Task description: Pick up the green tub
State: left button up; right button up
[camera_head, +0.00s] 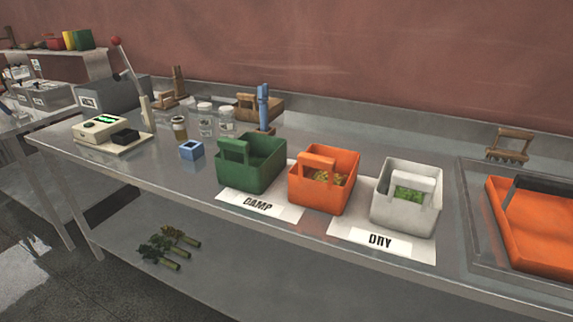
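The green tub (263,173) stands upright on the metal table, on the white sheet marked DAMP (258,205). It has a raised green handle on its left front side. Its inside looks dark and I cannot tell whether it holds anything. An orange tub (320,196) with yellowish contents stands close to its right. Neither of my grippers shows in the head view.
A white tub (405,212) with green contents stands by the DRY sheet (380,240). A small blue cube-shaped holder (191,150) sits left of the green tub. Jars (205,120) and a blue-handled tool (263,106) stand behind. An orange tray (535,240) is at right.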

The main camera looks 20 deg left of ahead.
aim_at(249, 162)
jog(key=z, duration=1.4)
jog(key=u, duration=2.35)
jog(key=i+j, duration=0.2)
jog(key=j, duration=0.15)
jog(key=i+j+z, duration=0.15)
jog(key=j, duration=0.2)
jog(key=i+j, duration=0.2)
jog(key=j, duration=0.2)
